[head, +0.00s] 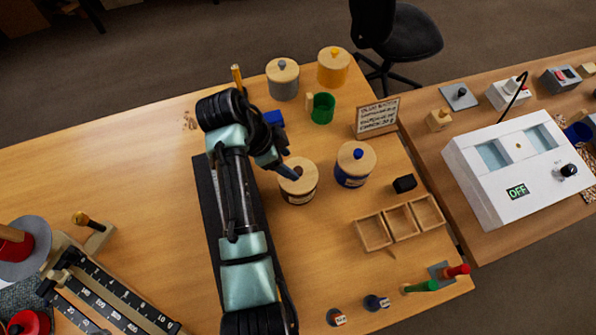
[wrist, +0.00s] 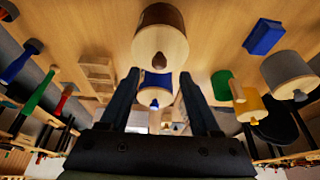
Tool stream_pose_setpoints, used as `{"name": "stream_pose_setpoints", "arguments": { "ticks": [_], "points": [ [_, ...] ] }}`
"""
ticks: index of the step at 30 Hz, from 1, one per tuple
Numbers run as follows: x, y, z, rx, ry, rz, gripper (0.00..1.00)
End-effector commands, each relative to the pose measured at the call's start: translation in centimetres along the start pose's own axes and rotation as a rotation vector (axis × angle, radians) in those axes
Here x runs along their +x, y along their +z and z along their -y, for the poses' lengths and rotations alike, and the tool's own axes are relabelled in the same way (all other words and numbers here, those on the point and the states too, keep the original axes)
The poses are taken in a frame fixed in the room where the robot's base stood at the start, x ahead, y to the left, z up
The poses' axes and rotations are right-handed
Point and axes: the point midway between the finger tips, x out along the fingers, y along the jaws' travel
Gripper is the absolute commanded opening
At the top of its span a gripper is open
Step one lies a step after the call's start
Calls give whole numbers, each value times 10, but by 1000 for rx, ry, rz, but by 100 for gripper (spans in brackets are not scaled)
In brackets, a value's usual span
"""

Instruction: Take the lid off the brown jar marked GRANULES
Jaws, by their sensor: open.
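The brown jar (head: 300,198) stands on the wooden bench, with its pale wooden lid (head: 305,181) on top and a brown knob (head: 298,170) at the lid's middle. Its lettering is too small to read. My gripper (head: 291,174) is open and empty, with its fingers at the left side of the lid near the knob. I cannot tell whether they touch it. In the wrist view the jar (wrist: 160,14) and its knob (wrist: 158,61) show above and between the fingertips of my gripper (wrist: 159,73), not enclosed by them.
A blue jar (head: 352,181) with a blue-knobbed lid stands close to the right. Grey (head: 284,88) and yellow (head: 334,74) jars and a green cup (head: 321,108) are behind. A sign (head: 377,117) and a divided wooden tray (head: 399,222) are to the right.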

Motion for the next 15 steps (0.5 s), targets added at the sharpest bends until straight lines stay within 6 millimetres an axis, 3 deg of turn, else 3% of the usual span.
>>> {"name": "stream_pose_setpoints", "arguments": {
  "ticks": [9,15],
  "points": [
    [43,0,-3,0,4,2,64],
    [51,0,-2,0,1,1,64]
  ]
}}
